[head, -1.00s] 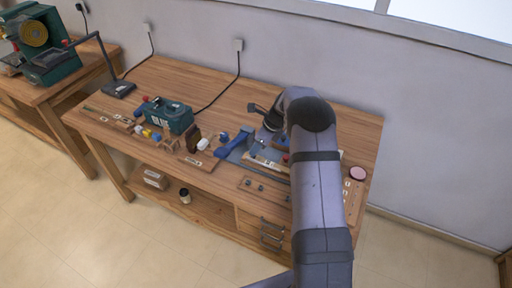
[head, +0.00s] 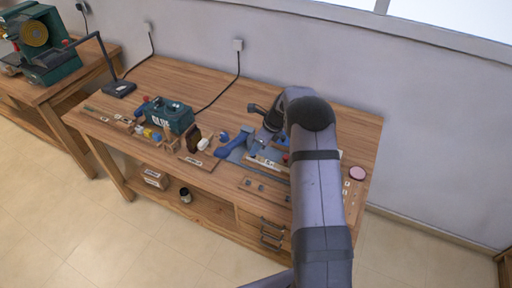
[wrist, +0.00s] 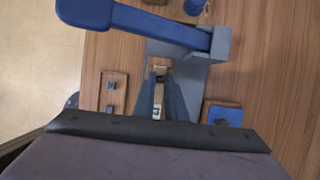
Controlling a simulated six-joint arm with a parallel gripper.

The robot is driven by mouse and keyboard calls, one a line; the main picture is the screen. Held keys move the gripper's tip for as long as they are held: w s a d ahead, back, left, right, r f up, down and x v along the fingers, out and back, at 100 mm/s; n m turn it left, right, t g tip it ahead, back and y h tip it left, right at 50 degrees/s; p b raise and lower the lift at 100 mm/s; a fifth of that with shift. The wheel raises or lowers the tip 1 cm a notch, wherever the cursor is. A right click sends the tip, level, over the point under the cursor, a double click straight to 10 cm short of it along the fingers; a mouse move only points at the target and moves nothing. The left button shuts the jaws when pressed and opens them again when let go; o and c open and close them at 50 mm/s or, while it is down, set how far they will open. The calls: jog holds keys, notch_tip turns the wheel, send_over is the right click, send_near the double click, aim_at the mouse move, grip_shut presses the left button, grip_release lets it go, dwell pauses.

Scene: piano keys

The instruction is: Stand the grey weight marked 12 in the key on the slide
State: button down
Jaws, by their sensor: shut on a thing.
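My gripper (wrist: 160,76) is in the middle of the wrist view, its fingers shut on a small dark grey weight (wrist: 160,70); no number is readable on it. A pale wooden key (wrist: 158,95) with a light label shows between and beneath the fingers. The gripper is over the key; I cannot tell whether the weight touches it. The grey metal slide (wrist: 185,78) is just beyond and beside the fingertips. In the head view my arm hides the gripper, and part of the pale key (head: 268,163) shows beside it.
A blue lever (wrist: 135,22) on a grey block (wrist: 220,45) stands close beyond the fingertips. A wooden board (wrist: 114,94) with two small grey weights lies left. A blue-topped block (wrist: 225,115) lies right.

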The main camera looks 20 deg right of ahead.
jog(key=shift+f+b, duration=0.3)
jog(key=shift+f, duration=0.7)
dwell(1.7)
jog(key=c, duration=1.3)
grip_release()
jog(key=shift+r, duration=0.1)
notch_tip(320, 180, up, 7)
jog(key=p, duration=0.6)
dwell(0.3)
